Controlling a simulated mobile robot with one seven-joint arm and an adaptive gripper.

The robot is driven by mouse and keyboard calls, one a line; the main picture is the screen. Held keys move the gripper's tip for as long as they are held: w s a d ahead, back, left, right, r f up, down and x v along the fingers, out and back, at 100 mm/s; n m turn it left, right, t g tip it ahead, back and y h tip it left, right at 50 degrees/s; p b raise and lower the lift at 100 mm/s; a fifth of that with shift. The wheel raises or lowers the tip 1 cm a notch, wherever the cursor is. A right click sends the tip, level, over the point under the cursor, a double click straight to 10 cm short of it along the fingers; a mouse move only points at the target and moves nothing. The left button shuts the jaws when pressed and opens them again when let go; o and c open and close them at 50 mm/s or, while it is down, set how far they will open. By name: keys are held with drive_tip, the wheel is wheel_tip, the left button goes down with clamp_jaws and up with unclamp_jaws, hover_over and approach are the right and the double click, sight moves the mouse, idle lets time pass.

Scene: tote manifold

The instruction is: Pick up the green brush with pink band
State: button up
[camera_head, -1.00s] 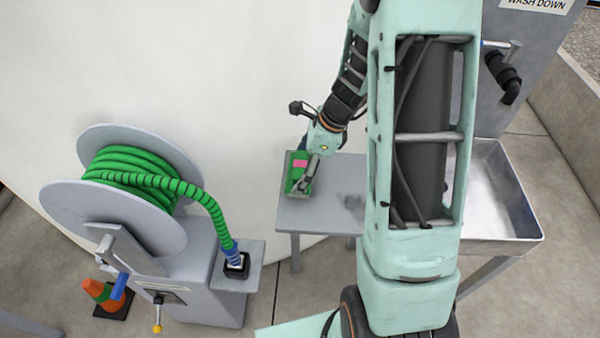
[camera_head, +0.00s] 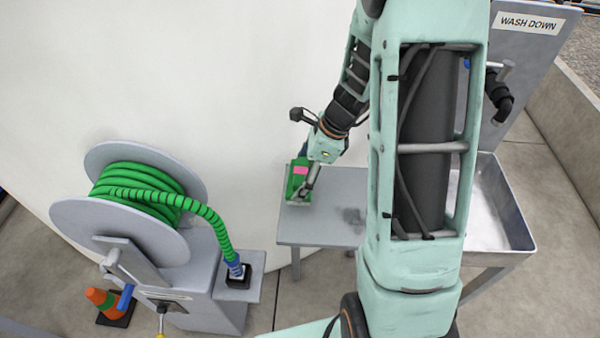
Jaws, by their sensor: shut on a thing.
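The green brush with a pink band (camera_head: 299,171) is at the left end of the small grey table (camera_head: 330,232). My gripper (camera_head: 305,193) reaches down at the brush's right side and is shut on it. My wrist hides part of the brush's far end. The contact of the fingers is too small to see clearly. I cannot tell whether the brush is clear of the tabletop.
A metal sink (camera_head: 495,205) with a black tap (camera_head: 500,92) is at right. A large white wall rises behind the table.

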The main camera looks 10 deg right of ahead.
sight(297, 180)
drive_tip(key=s+r+p, duration=0.1)
drive_tip(key=s+r, duration=0.1)
drive_tip(key=r, duration=0.1)
drive_tip(key=s+r+p, duration=0.1)
drive_tip(key=r, duration=0.1)
drive_tip(key=shift+s+a+p, duration=0.1)
drive_tip(key=shift+s+p, duration=0.1)
drive_tip(key=shift+p, duration=0.15)
drive_tip(key=s+r+p, duration=0.2)
drive_tip(key=s+r, duration=0.2)
drive_tip(key=s, duration=0.5)
drive_tip(key=shift+s+a+p, duration=0.4)
drive_tip(key=o, duration=0.5)
drive_tip(key=c, duration=0.3)
drive_tip(key=shift+w+d+f, duration=0.1)
